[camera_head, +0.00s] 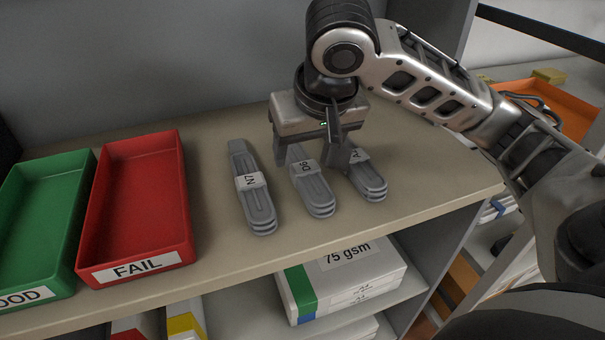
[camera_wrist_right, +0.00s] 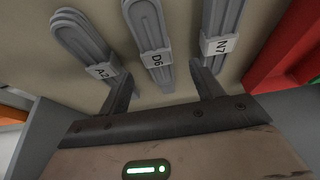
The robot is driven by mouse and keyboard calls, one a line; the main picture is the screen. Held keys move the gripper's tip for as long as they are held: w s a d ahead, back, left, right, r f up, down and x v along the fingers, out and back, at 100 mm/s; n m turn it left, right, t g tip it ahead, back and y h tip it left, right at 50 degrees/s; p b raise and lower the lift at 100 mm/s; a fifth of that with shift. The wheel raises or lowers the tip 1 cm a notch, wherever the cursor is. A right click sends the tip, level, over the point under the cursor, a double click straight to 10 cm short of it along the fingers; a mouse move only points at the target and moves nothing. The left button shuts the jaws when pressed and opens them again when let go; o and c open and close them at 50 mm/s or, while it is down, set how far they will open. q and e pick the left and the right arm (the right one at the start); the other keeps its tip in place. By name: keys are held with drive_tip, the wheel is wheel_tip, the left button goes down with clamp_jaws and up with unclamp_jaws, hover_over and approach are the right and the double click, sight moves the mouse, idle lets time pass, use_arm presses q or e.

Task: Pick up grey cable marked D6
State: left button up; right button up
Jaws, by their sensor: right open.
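The grey cable marked D6 (camera_head: 314,185) lies on the shelf top between two like grey cables. The one marked N7 (camera_head: 254,195) is to its left and the one marked A2 (camera_head: 366,178) to its right. My right gripper (camera_head: 318,160) is open over the far end of the D6 cable. In the right wrist view, the D6 cable (camera_wrist_right: 154,50) lies between the two fingers of my right gripper (camera_wrist_right: 160,92), with N7 (camera_wrist_right: 220,38) and A2 (camera_wrist_right: 85,45) on either side. Its far end is hidden behind the gripper body. My left gripper is not in view.
A red tray labelled FAIL (camera_head: 138,262) and a green tray (camera_head: 40,280) stand on the left of the shelf top. A 75 gsm paper box (camera_head: 345,275) sits on the shelf below. A grey back wall (camera_head: 140,60) rises behind. Bare shelf top lies in front of the cables.

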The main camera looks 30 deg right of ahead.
sight(305, 165)
drive_tip(key=x, duration=0.2)
drive_tip(key=b+x, duration=0.1)
drive_tip(key=x, duration=0.2)
drive_tip(key=shift+w+d+f, duration=0.1)
drive_tip(key=shift+d, duration=0.15)
drive_tip(key=c, duration=1.2)
